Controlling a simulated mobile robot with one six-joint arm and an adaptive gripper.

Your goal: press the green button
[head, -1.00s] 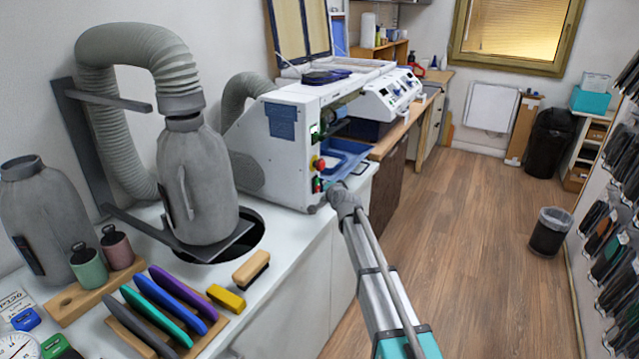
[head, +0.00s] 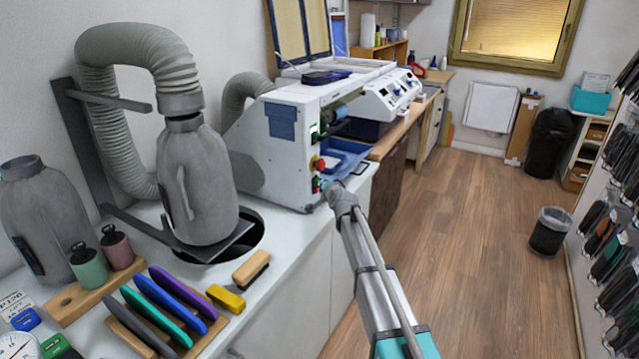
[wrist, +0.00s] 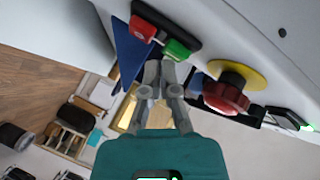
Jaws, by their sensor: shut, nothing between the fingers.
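The green button (wrist: 177,50) shows in the wrist view, on a black switch plate beside a red button (wrist: 143,28). In the head view the green button (head: 316,186) is small, low on the white machine's end panel. My gripper (wrist: 160,64) is shut and empty. Its fingertips are very close to the green button and overlap its lower edge in the wrist view; I cannot tell whether they touch. In the head view my gripper (head: 330,187) is at the panel's right side, by the buttons.
A red emergency knob (wrist: 226,96) on a yellow ring (wrist: 238,74) sits right of my fingers in the wrist view. The white machine (head: 285,160) stands on the bench, with a blue tray (head: 345,152) at its front.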

